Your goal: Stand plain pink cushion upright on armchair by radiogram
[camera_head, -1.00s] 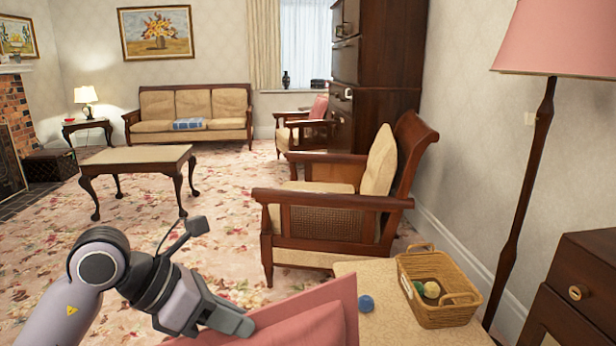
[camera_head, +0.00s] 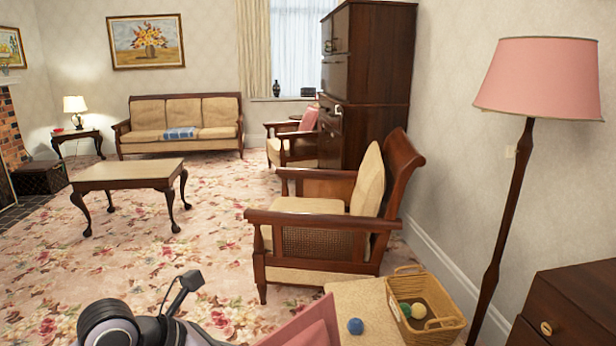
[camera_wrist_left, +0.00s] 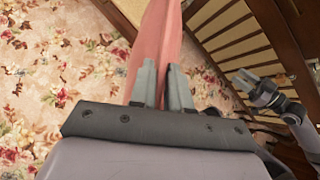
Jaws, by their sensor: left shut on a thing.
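The plain pink cushion (camera_head: 312,328) shows at the bottom edge of the head view, mostly cut off. In the left wrist view my left gripper (camera_wrist_left: 163,82) is shut on the pink cushion (camera_wrist_left: 160,45), its fingers on either side of it. In the head view only part of my left arm shows. A wooden armchair (camera_head: 310,245) with cream cushions stands ahead. I cannot tell which piece is the radiogram.
A wicker basket (camera_head: 443,327) with balls and a loose blue ball (camera_head: 355,326) are on a cream surface (camera_head: 372,296). A farther armchair (camera_head: 282,148) holds another pink cushion (camera_head: 309,119). A low table (camera_head: 125,174) stands left. Floral carpet between is clear.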

